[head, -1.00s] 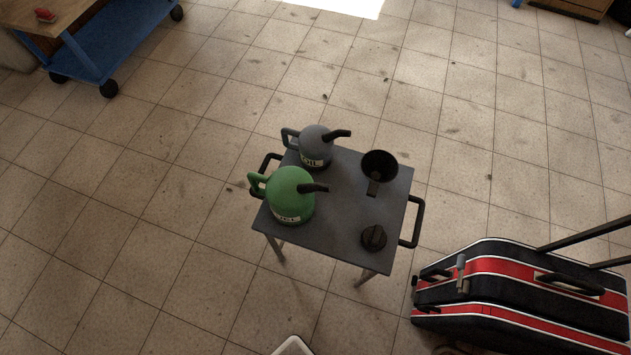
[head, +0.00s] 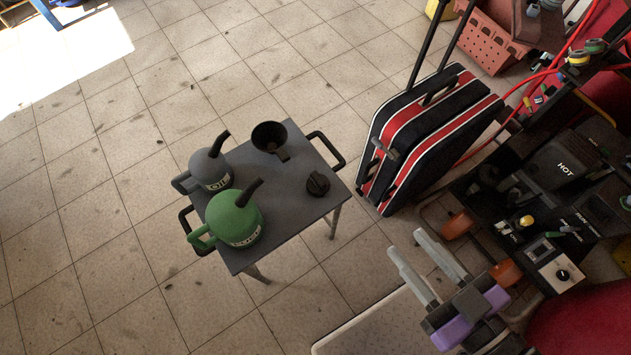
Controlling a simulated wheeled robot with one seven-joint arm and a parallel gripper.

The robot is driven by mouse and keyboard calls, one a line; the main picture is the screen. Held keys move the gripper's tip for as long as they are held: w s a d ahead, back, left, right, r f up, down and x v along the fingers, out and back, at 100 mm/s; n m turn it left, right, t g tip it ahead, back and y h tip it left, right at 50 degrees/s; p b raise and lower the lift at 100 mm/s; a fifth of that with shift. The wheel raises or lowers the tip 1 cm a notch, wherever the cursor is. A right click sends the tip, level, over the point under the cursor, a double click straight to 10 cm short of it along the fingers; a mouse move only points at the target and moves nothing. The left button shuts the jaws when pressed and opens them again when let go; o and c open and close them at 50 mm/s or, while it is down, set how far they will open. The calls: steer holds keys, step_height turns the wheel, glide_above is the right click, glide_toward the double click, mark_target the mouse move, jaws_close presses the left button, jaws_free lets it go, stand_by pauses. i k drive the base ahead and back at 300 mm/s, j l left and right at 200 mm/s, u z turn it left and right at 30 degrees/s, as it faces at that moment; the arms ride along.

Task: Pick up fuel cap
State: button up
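The fuel cap (head: 318,184), a round black cap with a raised grip, lies on the right part of a small grey table (head: 285,212) in the head view. My gripper (head: 422,250) is at the lower right of the view, apart from the table and the cap. Its two grey fingers are spread with nothing seen between them. The cap is in full view.
On the table stand a grey oil can (head: 211,170), a green can (head: 235,219) and a black funnel (head: 269,139). A black and red suitcase (head: 425,130) stands right of the table. A cluttered black machine (head: 560,195) is at the right. The left floor is clear.

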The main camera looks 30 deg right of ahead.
mark_target(317, 184)
steer(key=j+z, duration=0.3)
steer(key=z, duration=0.2)
steer(key=k+j+z, duration=0.1)
steer(key=j+z, duration=0.15)
steer(key=z, duration=0.25)
steer(key=k+j+z, duration=0.15)
steer(key=z, duration=0.35)
steer(key=j, duration=0.1)
